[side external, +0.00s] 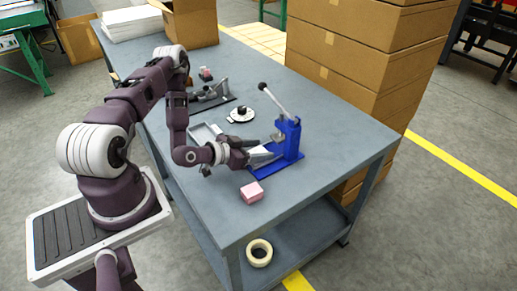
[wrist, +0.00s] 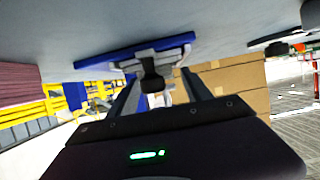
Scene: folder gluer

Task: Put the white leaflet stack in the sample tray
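My gripper (side external: 262,153) is low over the grey table, right beside the blue hand press (side external: 289,143). In the wrist view my gripper (wrist: 159,80) has its two fingers spread, with the press's blue base (wrist: 135,52) and a dark knob-like part beyond and between them. A small pale patch also shows between the fingers, too unclear to name. A shallow light grey tray (side external: 203,134), which looks like the sample tray, lies left of my gripper, partly hidden by my arm.
A pink block (side external: 251,192) lies near the front of the table (side external: 310,178), and another pink item (side external: 205,73) lies farther back. Tall cardboard boxes (side external: 345,75) line the right side.

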